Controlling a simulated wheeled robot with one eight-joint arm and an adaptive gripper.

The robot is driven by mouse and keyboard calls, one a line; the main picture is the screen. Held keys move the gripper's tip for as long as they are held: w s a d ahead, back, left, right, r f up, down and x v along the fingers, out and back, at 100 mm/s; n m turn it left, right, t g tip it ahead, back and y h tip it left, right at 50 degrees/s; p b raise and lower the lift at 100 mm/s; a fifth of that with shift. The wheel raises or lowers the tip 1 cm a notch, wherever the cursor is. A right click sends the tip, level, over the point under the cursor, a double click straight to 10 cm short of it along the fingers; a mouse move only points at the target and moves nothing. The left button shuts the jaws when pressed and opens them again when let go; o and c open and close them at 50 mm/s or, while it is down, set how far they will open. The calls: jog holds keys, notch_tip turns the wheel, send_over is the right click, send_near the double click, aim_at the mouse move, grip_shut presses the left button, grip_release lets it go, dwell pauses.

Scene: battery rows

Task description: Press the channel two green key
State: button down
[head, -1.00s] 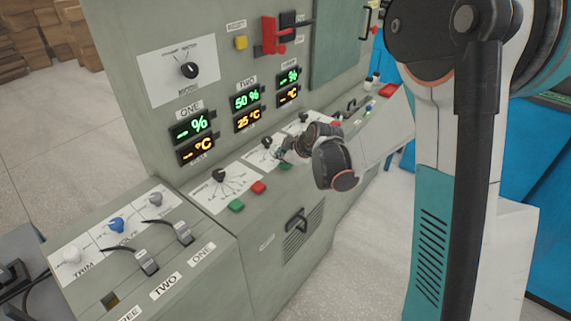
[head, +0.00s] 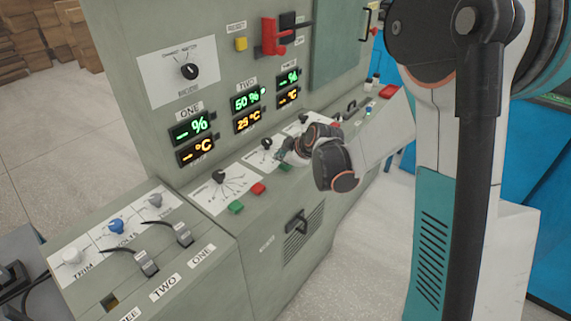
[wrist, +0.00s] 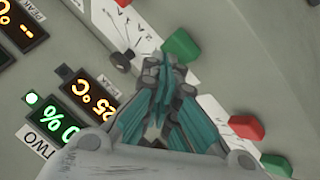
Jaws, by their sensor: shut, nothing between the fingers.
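The channel two green key (head: 286,167) sits on the sloping panel, partly hidden behind my gripper in the head view. In the wrist view this green key (wrist: 180,46) shows just beyond my fingertips. My gripper (wrist: 165,72) is shut and empty, its teal fingers together, close beside the key. In the head view my gripper (head: 284,156) is over the panel just above the key. I cannot tell whether it touches. The channel two display (head: 246,102) reads 50 % and 25 °C, with a lit green lamp (head: 263,91) beside it.
Channel one's green key (head: 236,207) and red key (head: 258,188) are to the left. A black knob (head: 266,143) stands near my fingers. A red key (wrist: 195,5) is just past the green one. A handle (head: 297,220) is on the front face below.

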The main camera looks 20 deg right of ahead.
aim_at(284, 167)
jog(key=shift+r, duration=0.6)
jog(key=shift+p, duration=0.35)
jog(key=shift+r+p, duration=1.65)
jog(key=shift+r, duration=0.85)
jog(key=s+r+m+g+h, duration=0.1)
jog(key=s+r+m, duration=0.3)
jog(key=s, duration=0.5)
jog(key=s+r+m, duration=0.3)
jog(key=s+r, duration=0.4)
jog(key=s, duration=0.1)
jog(key=s+m+h, duration=0.1)
jog(key=s+m, duration=0.4)
jog(key=s, duration=1.1)
jog(key=shift+s+d+f+m+g+h, duration=0.15)
jog(key=shift+d+m+g+h, duration=0.15)
jog(key=shift+d+g+h, duration=0.1)
